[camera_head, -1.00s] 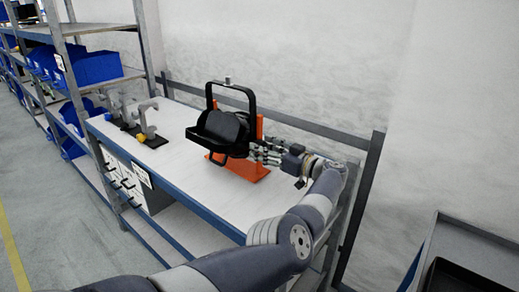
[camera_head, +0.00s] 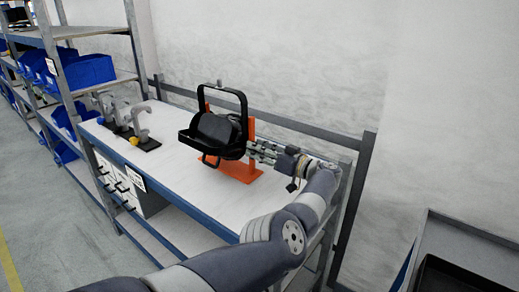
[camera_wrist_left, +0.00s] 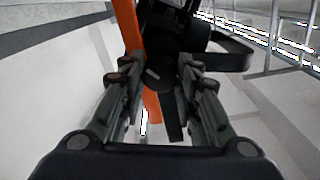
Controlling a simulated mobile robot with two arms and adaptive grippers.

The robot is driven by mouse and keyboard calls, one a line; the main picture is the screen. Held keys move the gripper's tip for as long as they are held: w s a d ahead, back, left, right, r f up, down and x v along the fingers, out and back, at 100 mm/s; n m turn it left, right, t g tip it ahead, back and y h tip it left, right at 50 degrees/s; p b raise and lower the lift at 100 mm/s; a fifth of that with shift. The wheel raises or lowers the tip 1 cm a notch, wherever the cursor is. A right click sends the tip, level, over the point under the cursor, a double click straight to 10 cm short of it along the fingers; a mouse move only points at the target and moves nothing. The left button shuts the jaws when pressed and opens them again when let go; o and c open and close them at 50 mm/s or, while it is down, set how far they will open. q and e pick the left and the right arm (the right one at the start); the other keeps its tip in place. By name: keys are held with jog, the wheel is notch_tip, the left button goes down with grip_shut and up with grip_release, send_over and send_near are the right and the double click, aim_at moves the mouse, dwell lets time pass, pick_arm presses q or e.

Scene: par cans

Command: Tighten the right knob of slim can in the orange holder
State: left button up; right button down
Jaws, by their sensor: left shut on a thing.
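The slim can (camera_head: 216,130) is a black lamp with a square front frame, hanging in a black yoke on the orange holder (camera_head: 238,172) on the workbench. My left gripper (camera_head: 254,150) reaches in from the right and is shut at the can's right side. In the left wrist view, my left gripper's fingers (camera_wrist_left: 160,76) stand on both sides of a small dark knob (camera_wrist_left: 155,74) beside the orange upright (camera_wrist_left: 130,28). The fingers hide part of the knob. The can's black body (camera_wrist_left: 178,30) is just beyond. My right gripper is not in view.
Grey clamps (camera_head: 140,122) stand on the left part of the white workbench (camera_head: 190,190). Shelves with blue bins (camera_head: 88,70) are at the left. A dark cart (camera_head: 465,262) stands at the lower right. The bench front is clear.

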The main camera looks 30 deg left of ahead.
pick_arm(q)
jog(key=shift+a+r+m+p, duration=0.15)
jog(key=shift+m+p, duration=0.2)
jog(key=shift+m, duration=3.4)
jog(key=shift+a+r+m+p, duration=0.1)
jog(key=shift+m+p, duration=0.2)
jog(key=shift+m, duration=3.45)
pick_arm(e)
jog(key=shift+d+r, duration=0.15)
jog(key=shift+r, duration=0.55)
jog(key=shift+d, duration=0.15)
pick_arm(q)
jog(key=o, duration=0.9)
jog(key=shift+o, duration=0.9)
jog(key=shift+a+f, duration=0.15)
jog(key=shift+a, duration=0.05)
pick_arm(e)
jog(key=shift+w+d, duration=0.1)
pick_arm(q)
jog(key=shift+d, duration=0.15)
